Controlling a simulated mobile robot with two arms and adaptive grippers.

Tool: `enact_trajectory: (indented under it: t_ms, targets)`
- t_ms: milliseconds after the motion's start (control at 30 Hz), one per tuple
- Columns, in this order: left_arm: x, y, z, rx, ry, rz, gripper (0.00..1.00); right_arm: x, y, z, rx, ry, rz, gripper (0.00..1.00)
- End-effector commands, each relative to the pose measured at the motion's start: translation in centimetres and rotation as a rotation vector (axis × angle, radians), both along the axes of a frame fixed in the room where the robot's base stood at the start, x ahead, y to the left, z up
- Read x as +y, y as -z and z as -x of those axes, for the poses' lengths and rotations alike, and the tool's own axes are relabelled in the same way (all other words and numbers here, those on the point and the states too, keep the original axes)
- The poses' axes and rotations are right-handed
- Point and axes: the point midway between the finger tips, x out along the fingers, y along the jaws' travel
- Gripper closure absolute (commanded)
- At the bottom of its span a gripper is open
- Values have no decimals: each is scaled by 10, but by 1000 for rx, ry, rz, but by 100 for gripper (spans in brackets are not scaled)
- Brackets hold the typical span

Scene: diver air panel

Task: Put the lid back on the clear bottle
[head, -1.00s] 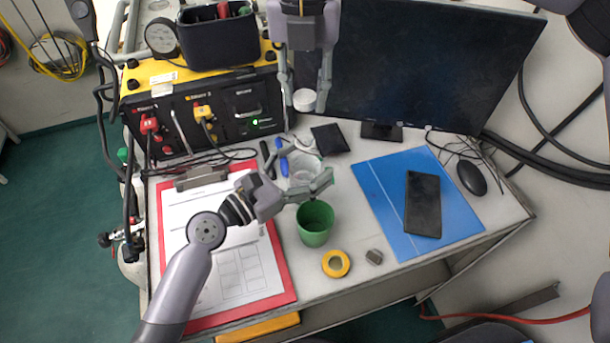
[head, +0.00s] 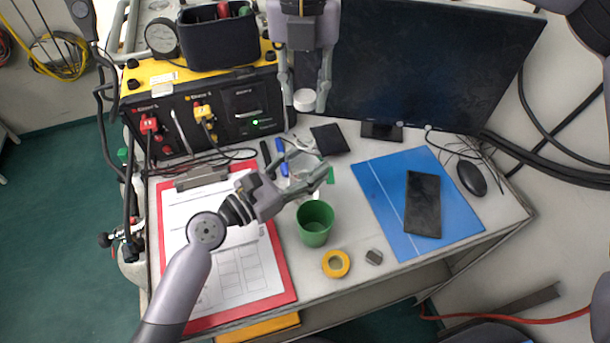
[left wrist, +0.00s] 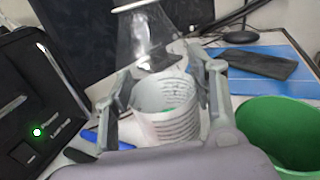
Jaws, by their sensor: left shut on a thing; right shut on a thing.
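The clear bottle (left wrist: 150,45) has a see-through tapering upper part and a printed white label (left wrist: 168,122) around its lower part. It also shows in the head view (head: 303,168), partly covered by fingers. My left gripper (head: 306,168) is shut around the bottle's body, with a finger on either side in the left wrist view. The round white lid (head: 304,98) is between the fingertips of my right gripper (head: 305,102), which points down in front of the monitor. The lid is apart from the bottle, farther up the picture.
A green cup (head: 315,222) stands just below the bottle. A yellow tape roll (head: 336,264) and small grey block (head: 374,257) lie nearby. A clipboard (head: 284,283) is left, a blue folder (head: 375,190) right. The monitor (head: 420,70) and black panel (head: 180,120) stand behind.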

Motion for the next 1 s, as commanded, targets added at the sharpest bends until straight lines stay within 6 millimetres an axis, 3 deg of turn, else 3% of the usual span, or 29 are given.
enact_trajectory:
  t_ms: [333, 467, 800, 1000]
  targets:
    - [0, 0, 0, 1, 0, -1, 99, 0, 0, 0, 0, 0, 0, 79]
    - [0, 0, 0, 1, 0, -1, 99, 0, 4, 0, 1, 0, 1, 79]
    - [0, 0, 0, 0, 0, 0, 99, 0, 48, 1, 3, 0, 4, 79]
    - [0, 0, 0, 1, 0, -1, 99, 0, 50, 0, 0, 0, 4, 79]
